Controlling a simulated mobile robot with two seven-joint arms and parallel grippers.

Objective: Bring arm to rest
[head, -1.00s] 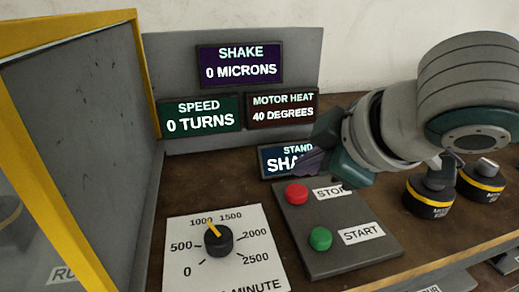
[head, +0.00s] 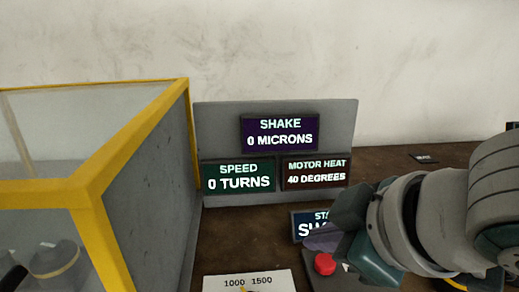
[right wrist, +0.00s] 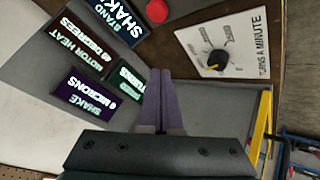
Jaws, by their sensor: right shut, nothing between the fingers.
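My right arm comes in from the right in the head view. Its gripper (head: 325,238) hangs in front of the stand display (head: 303,226) and hides part of its text. In the right wrist view the two purple fingers of the gripper (right wrist: 162,100) lie together, with nothing between them. They point toward the gap between the displays and the speed dial (right wrist: 218,60). My left gripper is not in view.
The red stop button (head: 325,264) is just below my right gripper. Readout panels on a grey board (head: 345,130) show shake 0, speed 0 and motor heat 40. A yellow-framed clear enclosure (head: 115,165) stands at left.

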